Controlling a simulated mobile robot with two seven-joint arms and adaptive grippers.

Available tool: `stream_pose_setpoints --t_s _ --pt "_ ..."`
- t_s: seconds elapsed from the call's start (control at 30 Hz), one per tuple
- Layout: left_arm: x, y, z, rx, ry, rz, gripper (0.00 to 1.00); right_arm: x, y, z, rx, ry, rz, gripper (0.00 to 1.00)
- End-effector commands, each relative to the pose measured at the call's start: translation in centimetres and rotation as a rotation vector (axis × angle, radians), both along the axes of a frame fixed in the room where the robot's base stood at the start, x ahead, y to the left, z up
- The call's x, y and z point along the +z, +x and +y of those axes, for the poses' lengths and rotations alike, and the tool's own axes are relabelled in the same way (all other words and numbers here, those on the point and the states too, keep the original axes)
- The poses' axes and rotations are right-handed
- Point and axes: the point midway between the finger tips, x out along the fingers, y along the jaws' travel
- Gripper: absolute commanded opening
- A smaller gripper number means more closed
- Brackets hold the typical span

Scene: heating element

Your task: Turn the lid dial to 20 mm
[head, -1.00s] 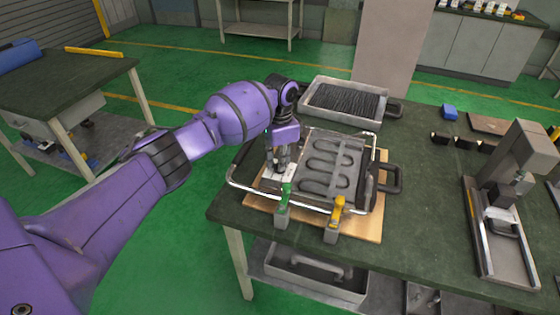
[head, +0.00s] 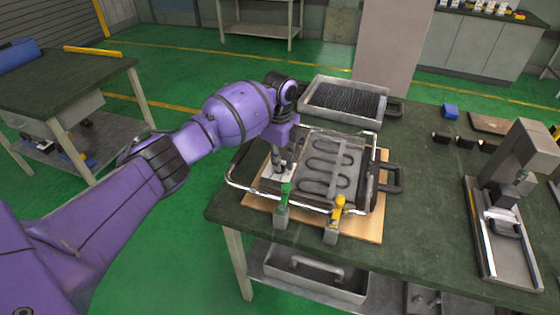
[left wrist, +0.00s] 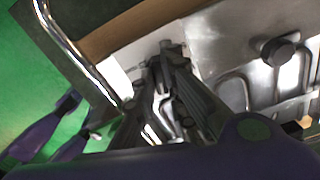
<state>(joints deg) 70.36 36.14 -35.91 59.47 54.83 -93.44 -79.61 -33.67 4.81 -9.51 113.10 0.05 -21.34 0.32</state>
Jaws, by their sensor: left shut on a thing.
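The lid (head: 330,165) is a metal plate with a winding heating element, lying on a wooden board on the green-topped table. A white block (head: 277,174) sits at its left side; in the left wrist view a pale plate (left wrist: 122,62) shows there. My left gripper (head: 277,165) points down onto this block. In the left wrist view its fingers (left wrist: 168,55) are closed together around something small at the tips, which they mostly hide. I cannot read any dial marking. A round dark knob (left wrist: 278,50) stands on the metal to the right of the fingers. My right gripper is not in view.
A green-handled clamp (head: 284,205) and a yellow-handled clamp (head: 336,220) stand at the board's front edge. A bent metal rail (head: 240,184) surrounds the lid. A ribbed grill tray (head: 345,102) lies behind. A press-like stand (head: 500,220) is at the right. Table between is clear.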

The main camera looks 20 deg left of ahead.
Motion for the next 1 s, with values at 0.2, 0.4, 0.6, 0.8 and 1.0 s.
stream_pose_setpoints --t_s 0.2,0.4,0.6,0.8,1.0 --pt "0.11 0.08 0.2 -0.205 0.002 -0.001 0.0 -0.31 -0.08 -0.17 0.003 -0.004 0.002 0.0" --pt "0.1 0.12 0.3 -0.393 0.003 -0.001 0.0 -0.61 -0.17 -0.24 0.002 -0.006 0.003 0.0" --pt "0.1 0.15 0.36 -0.578 0.004 -0.002 0.0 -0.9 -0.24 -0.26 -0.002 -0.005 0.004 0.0" --pt "0.16 0.2 0.36 -0.735 0.005 -0.002 0.0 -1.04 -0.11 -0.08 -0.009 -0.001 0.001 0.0" --pt "0.23 0.24 0.41 -0.846 0.006 -0.003 0.0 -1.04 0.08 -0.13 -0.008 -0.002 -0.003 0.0"
